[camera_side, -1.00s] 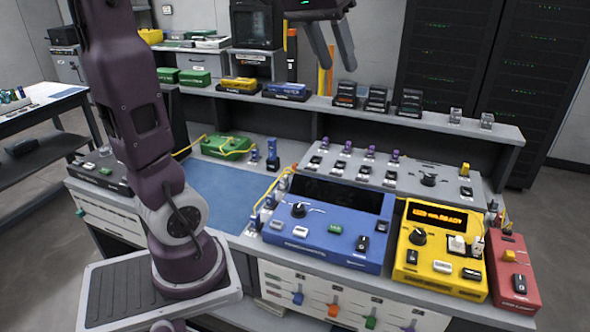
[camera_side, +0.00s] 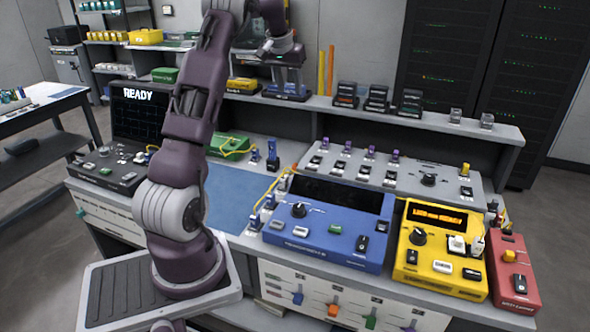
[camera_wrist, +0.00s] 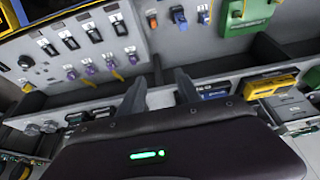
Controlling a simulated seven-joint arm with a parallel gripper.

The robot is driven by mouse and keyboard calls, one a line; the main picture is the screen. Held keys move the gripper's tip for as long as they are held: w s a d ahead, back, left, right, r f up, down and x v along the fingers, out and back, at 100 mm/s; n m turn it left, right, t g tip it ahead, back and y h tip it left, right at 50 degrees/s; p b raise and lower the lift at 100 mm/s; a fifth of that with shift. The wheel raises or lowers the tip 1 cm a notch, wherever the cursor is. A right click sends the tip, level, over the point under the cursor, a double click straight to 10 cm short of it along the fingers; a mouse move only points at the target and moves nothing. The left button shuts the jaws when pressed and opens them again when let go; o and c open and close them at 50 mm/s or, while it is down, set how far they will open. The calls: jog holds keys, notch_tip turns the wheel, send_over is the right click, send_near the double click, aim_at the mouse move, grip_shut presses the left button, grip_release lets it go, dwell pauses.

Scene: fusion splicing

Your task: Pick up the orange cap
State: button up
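A small orange piece, which may be the orange cap (camera_side: 295,168), shows at the left end of the grey switch panel in the side view. An orange piece also shows near the top of the wrist view, beside blue connectors; I cannot tell for certain that it is the same one. My gripper (camera_wrist: 160,82) shows two dark fingers spread apart with nothing between them, over the bench and shelf edge. In the side view my wrist is high by the back shelf, well away from the orange piece, and the fingers cannot be made out.
The grey panel (camera_side: 400,176) carries several purple-topped switches. A blue console (camera_side: 325,235), a yellow box (camera_side: 440,255) and a red box (camera_side: 515,275) stand in front. The back shelf (camera_side: 430,120) holds small devices. The blue mat (camera_side: 228,190) has free room. A screen (camera_side: 140,115) reads READY.

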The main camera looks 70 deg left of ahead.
send_near(294, 165)
jog(key=f, duration=0.1)
jog(key=x, duration=0.8)
jog(key=shift+w+r, duration=0.15)
grip_shut()
